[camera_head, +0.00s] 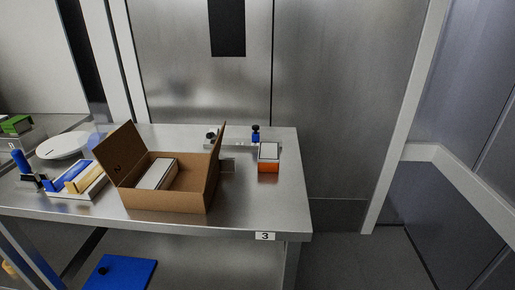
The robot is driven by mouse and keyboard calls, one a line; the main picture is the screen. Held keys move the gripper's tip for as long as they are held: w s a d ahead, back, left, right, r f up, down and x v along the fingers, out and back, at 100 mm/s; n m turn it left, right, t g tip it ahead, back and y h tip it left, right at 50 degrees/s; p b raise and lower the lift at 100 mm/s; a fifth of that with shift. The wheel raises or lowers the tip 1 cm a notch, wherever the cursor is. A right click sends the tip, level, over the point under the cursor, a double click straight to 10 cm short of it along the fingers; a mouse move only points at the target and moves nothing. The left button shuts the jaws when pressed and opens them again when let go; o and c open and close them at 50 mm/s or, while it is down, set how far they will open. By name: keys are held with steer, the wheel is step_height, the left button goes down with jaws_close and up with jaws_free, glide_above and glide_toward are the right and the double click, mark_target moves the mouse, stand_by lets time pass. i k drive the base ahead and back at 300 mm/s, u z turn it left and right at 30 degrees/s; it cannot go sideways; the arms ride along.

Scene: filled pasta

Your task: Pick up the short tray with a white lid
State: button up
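A small orange tray (268,166) with a whitish lid (269,150) stands on the right part of the steel table, apart from the box. An open cardboard box (165,201) stands left of it with its flaps raised. Inside the box lies a longer item with a white top (158,173); its lower part is hidden by the box wall. My gripper is not in this view.
The steel table (257,215) is bare in front of the orange tray. At left are a holder with blue and yellow items (78,178) and a white round dish (63,146). A blue board (122,271) lies below.

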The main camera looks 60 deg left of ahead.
mark_target(268, 157)
steer(key=u, duration=0.55)
steer(key=i, duration=0.8)
steer(key=u, duration=1.45)
steer(key=i, duration=0.6)
steer(key=u, duration=0.55)
